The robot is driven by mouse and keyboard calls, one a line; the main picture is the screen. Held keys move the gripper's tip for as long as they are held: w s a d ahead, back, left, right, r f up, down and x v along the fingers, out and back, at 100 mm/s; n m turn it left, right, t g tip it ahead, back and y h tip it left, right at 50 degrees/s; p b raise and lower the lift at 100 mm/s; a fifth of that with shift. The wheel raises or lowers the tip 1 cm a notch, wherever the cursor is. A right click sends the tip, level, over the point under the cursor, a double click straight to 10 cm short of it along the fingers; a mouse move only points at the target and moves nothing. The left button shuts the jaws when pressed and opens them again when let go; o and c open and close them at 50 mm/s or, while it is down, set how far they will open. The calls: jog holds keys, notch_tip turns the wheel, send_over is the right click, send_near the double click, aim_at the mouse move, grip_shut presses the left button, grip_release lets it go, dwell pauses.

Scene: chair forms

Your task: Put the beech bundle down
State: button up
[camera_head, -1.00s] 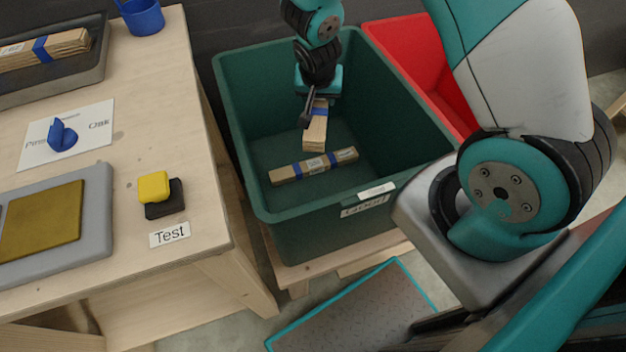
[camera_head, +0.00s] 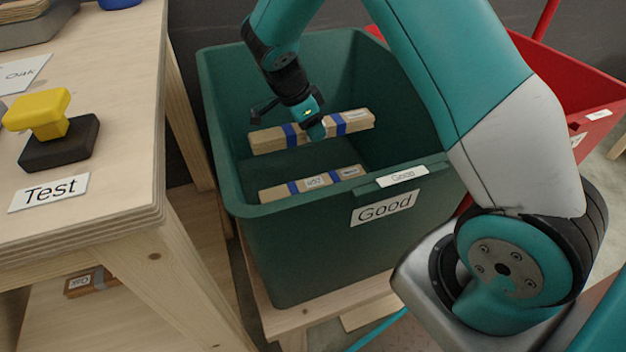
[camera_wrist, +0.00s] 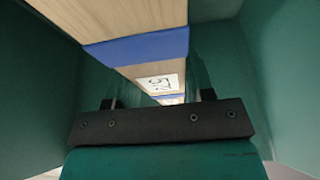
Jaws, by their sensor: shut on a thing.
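A pale wood bundle with blue bands (camera_head: 350,121) is held inside the green crate marked Good (camera_head: 300,262). My gripper (camera_head: 318,128) is shut on this bundle near its middle. In the wrist view the bundle (camera_wrist: 130,50) runs away between the fingers, with a blue band and a white label showing. A second banded bundle (camera_head: 340,176) lies on the crate floor, nearer the front wall. The held bundle is behind it, roughly parallel and apart. I cannot tell whether the held bundle touches the floor. The held bundle's label is too small to read surely.
A red crate (camera_head: 590,130) stands to the right. The wooden table (camera_head: 110,120) at the left carries a yellow-topped stamp (camera_head: 40,115) and a Test card (camera_head: 50,192). The crate's walls (camera_head: 228,165) surround my gripper. Another bundle (camera_head: 90,283) lies below the table.

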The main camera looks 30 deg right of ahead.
aim_at(294, 141)
notch_tip(294, 141, down, 14)
jog(key=b, duration=0.3)
jog(key=shift+f+b, duration=0.15)
jog(key=shift+b, duration=0.25)
jog(key=shift+f, duration=0.25)
jog(key=o, duration=1.2)
jog(key=shift+r, duration=0.1)
jog(key=shift+r, duration=0.4)
jog(key=p+v, duration=0.4)
jog(key=v, duration=0.7)
jog(key=shift+a+r, duration=0.2)
jog(key=shift+r, duration=0.05)
